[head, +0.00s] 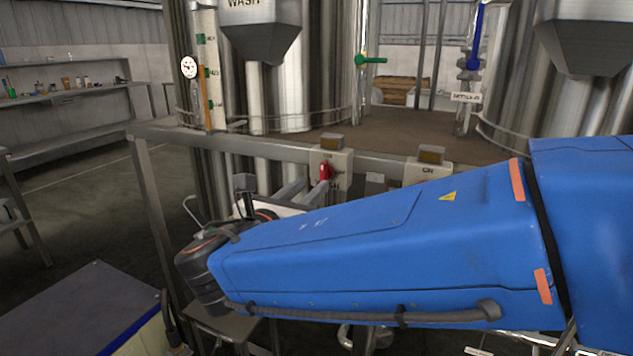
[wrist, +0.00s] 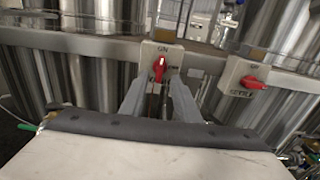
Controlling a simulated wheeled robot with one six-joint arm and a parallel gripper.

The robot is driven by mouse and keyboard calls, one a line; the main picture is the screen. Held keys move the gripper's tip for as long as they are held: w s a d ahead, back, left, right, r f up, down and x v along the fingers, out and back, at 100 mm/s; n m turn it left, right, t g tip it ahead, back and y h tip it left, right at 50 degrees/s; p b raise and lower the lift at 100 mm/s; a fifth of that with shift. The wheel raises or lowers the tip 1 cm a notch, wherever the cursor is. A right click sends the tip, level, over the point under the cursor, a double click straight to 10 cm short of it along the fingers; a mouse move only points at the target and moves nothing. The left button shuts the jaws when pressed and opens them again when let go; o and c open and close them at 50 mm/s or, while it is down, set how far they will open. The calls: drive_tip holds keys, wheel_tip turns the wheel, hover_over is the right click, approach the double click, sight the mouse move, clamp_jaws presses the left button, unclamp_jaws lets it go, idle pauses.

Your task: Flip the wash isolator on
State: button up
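The wash isolator is a pale box (head: 341,163) on the steel rail, with a red handle (head: 324,171). Its label is partly hidden in the head view. In the wrist view its box (wrist: 151,49) has "ON" at the top, and the red handle (wrist: 160,67) looks roughly upright. My gripper (wrist: 157,92) is open, its two grey fingers apart and pointing at this box. The handle shows just past the fingertips, between them in the picture; I cannot tell whether they touch it. In the head view my gripper (head: 303,192) is partly hidden by my blue arm.
A second isolator box (wrist: 230,76) stands to the right, its red handle (wrist: 253,82) lying more sideways. The steel rail (head: 240,144) runs behind my gripper. Steel tanks stand beyond it. A dark-topped cabinet (head: 80,310) is at lower left.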

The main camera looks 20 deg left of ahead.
drive_tip(key=s, duration=1.1)
drive_tip(key=shift+s+a, duration=0.2)
drive_tip(key=shift+a, duration=0.25)
drive_tip(key=w+d+f+m+g+h, duration=0.2)
drive_tip(key=w+d+f+m+g, duration=0.15)
drive_tip(key=d, duration=0.65)
drive_tip(key=w+d+f+m+g+h, duration=0.15)
drive_tip(key=w+d+m, duration=0.25)
drive_tip(key=d, duration=0.6)
drive_tip(key=w+d+f+m+g+h, duration=0.2)
drive_tip(key=w+d+f+m+g, duration=0.15)
drive_tip(key=d, duration=0.65)
drive_tip(key=s+d+f+m+g+y, duration=0.2)
drive_tip(key=s+d+f+m, duration=0.4)
drive_tip(key=d+m, duration=0.4)
drive_tip(key=s+d+f+m+g+y, duration=0.2)
drive_tip(key=s+d+f+m+y, duration=0.2)
drive_tip(key=d+m, duration=0.7)
drive_tip(key=s+f+m, duration=0.2)
drive_tip(key=s+m, duration=0.1)
drive_tip(key=s, duration=0.1)
drive_tip(key=shift+s+d+f+g+y, duration=0.2)
drive_tip(key=shift+s+d+g+y, duration=0.05)
drive_tip(key=shift+s+g+y, duration=0.1)
